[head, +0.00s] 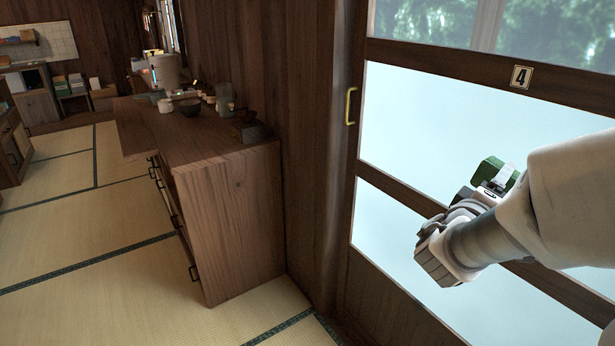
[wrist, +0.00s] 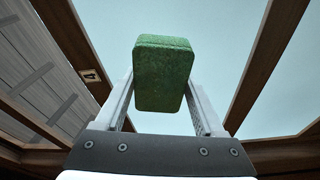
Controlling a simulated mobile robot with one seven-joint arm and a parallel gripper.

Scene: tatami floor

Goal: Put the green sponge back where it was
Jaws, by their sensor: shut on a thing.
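The green sponge (wrist: 163,72) is a small block with rounded edges. In the wrist view it sits between the two fingers of my gripper (wrist: 163,88), which is shut on it. In the head view the sponge (head: 490,170) shows dark green at the end of my arm on the right, held up in front of the glazed door; my gripper (head: 505,178) partly covers it. The sponge is in the air. I cannot tell from these frames which spot it came from.
A wooden cabinet (head: 225,200) stands left of centre, with bowls, cups and a white canister (head: 164,70) on its top. A sliding door with a brass handle (head: 350,106) and a "4" plate (head: 521,77) is close by. Open tatami floor (head: 80,245) lies at left; shelves stand far left.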

